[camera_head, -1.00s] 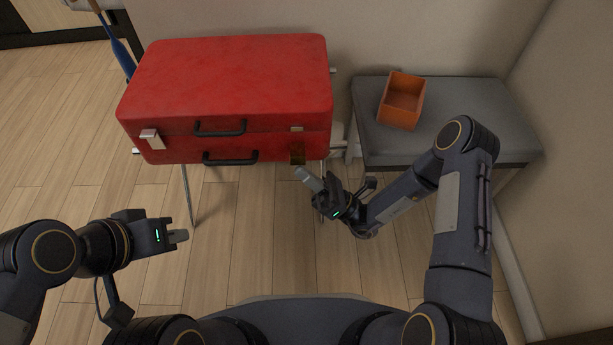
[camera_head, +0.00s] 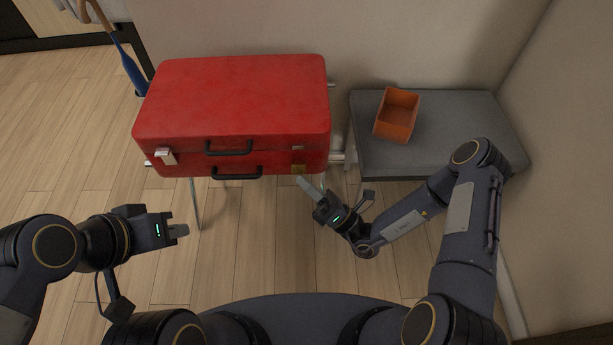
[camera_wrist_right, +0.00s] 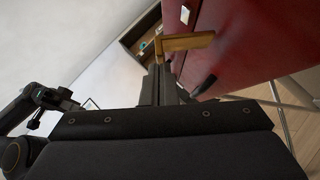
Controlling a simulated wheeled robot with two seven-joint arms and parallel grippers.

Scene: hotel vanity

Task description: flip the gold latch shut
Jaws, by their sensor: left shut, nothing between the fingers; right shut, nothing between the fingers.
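The red suitcase (camera_head: 235,98) stands closed on a rack. The gold latch (camera_head: 298,169) is on its front face at the right, below a small plate (camera_head: 297,148) on the lid. In the right wrist view the gold latch (camera_wrist_right: 188,42) sticks out from the red side, away from the silver plate (camera_wrist_right: 185,14). My right gripper (camera_head: 303,183) is shut and empty, just in front of and below the latch. Its fingers (camera_wrist_right: 159,74) appear close under the latch's outer end; contact cannot be told. My left gripper (camera_head: 180,231) is shut and empty over the floor.
A silver latch (camera_head: 165,156) is at the suitcase's front left, with two black handles (camera_head: 230,148) between the latches. A grey bench (camera_head: 445,130) with an orange box (camera_head: 396,115) stands at the right, by the wall. The floor in front is clear.

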